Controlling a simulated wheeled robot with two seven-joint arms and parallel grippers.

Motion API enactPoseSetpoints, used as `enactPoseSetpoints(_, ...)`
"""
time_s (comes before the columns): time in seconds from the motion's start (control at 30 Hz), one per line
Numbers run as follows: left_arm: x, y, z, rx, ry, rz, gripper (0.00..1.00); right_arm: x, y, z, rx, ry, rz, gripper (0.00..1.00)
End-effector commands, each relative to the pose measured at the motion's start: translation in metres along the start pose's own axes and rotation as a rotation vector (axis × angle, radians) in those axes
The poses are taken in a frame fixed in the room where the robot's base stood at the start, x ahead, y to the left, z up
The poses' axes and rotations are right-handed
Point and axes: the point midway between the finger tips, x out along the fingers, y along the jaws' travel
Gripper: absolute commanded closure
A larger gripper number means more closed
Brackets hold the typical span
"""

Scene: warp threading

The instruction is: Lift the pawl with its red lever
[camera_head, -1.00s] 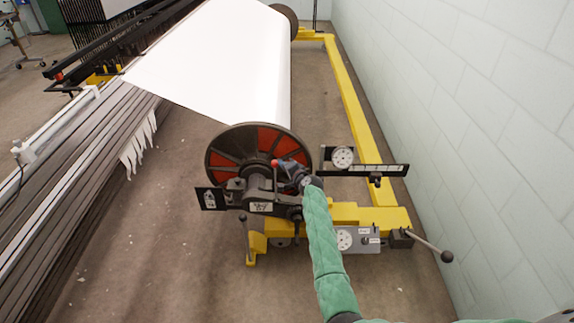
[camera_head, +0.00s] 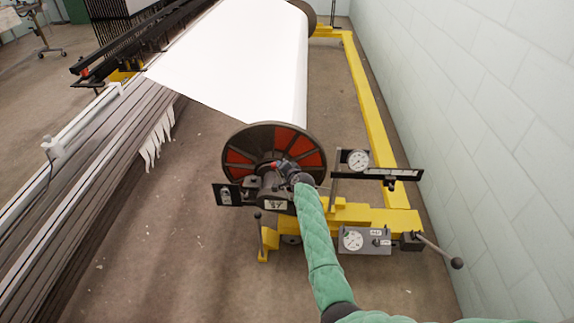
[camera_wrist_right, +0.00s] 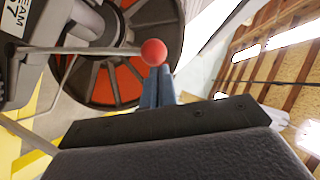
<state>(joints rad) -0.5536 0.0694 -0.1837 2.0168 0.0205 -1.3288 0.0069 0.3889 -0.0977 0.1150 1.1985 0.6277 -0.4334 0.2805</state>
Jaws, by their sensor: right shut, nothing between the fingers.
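The red ball knob (camera_wrist_right: 154,53) of the lever shows in the right wrist view, on a thin grey rod (camera_wrist_right: 90,50) running left toward the machine's housing. My right gripper (camera_wrist_right: 158,72) is shut and empty, its blue-grey fingertips right at the knob's lower side. I cannot tell whether they touch it. In the head view my right gripper (camera_head: 281,166) is at the beam's near end, in front of the flange, and mostly hides the knob. The pawl cannot be made out. My left gripper is not in view.
The beam flange (camera_head: 240,150) with red panels stands behind the gripper. A yellow frame (camera_head: 365,110) runs along the right, by the pale wall. A dial box (camera_head: 365,241) and a black-knobbed handle (camera_head: 440,250) lie to the right. The floor at the front left is open.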

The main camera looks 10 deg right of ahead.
Motion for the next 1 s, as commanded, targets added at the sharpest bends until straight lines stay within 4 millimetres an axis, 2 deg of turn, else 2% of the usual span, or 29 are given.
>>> enactPoseSetpoints(0.2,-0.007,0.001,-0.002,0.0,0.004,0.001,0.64,0.013,-0.008,0.019,0.001,-0.002,-0.001,1.0)
enactPoseSetpoints(0.4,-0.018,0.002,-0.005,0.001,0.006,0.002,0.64,0.02,-0.012,0.029,0.001,0.0,-0.002,1.0)
enactPoseSetpoints(1.0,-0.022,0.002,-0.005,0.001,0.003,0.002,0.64,0.024,-0.016,0.039,0.003,-0.009,-0.003,1.0)
